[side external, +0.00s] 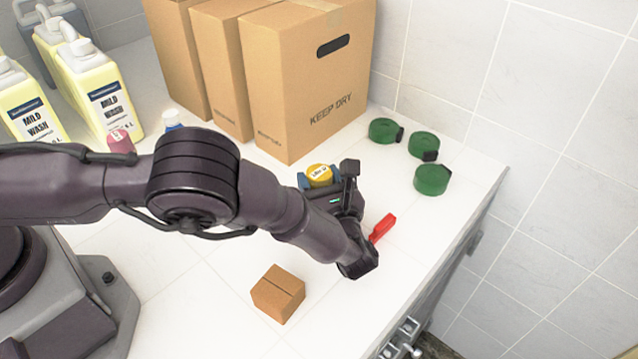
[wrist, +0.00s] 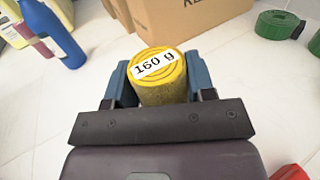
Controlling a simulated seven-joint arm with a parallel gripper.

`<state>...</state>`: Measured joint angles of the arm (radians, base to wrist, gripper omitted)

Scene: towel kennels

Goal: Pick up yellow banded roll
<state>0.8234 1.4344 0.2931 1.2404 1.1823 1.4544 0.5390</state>
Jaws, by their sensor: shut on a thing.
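The yellow roll (wrist: 162,78) has a white label reading "160 g" across its end. It sits between the two blue fingers of my gripper (wrist: 160,88) in the wrist view, with a finger against each side. In the side external view the yellow roll (side external: 319,176) shows between the blue fingertips of my gripper (side external: 318,182), in front of the large cartons. My gripper is shut on the roll. The roll's lower part is hidden by my gripper, so I cannot tell whether it touches the counter.
Large cartons (side external: 307,85) stand close behind. Several green rolls (side external: 432,178) lie to the right. A red object (side external: 382,227) and a small brown box (side external: 278,294) are near my arm. Yellow jugs (side external: 100,90), a pink bottle (side external: 120,141) and a blue bottle (wrist: 52,38) stand left.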

